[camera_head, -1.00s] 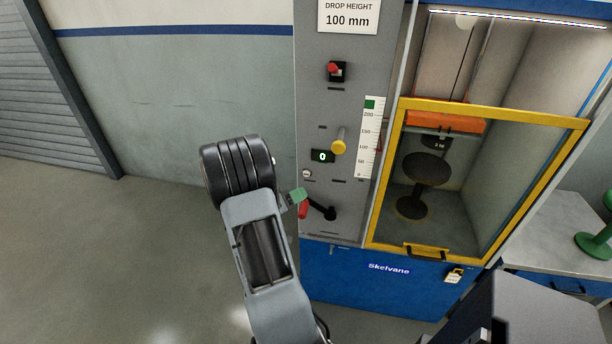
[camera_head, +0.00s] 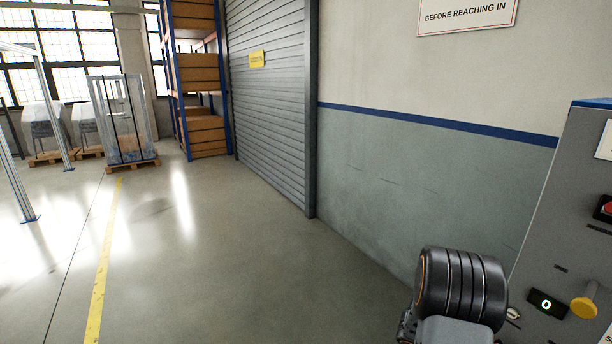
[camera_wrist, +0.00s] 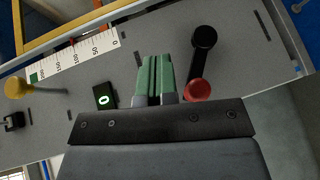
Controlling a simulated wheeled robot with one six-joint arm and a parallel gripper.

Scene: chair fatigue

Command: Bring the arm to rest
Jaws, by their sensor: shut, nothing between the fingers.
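My gripper (camera_wrist: 155,80) shows in the wrist view with its two green fingers together and nothing between them. It points at the grey control panel (camera_wrist: 140,65) of the test machine. A black crank lever with a red knob (camera_wrist: 198,89) is just right of the fingertips; I cannot tell whether they touch. A small counter reading 0 (camera_wrist: 104,97) is to their left. In the head view only my arm's dark joint shows at the bottom right, beside the panel (camera_head: 565,215); the gripper is out of that view.
The panel also carries a yellow knob (camera_head: 584,307) and a red switch (camera_head: 606,208). A ruler scale (camera_wrist: 75,62) shows in the wrist view. A grey shutter door (camera_head: 270,90), pallet racking (camera_head: 198,75) and a wrapped pallet load (camera_head: 125,120) stand farther off. The floor (camera_head: 210,260) is clear.

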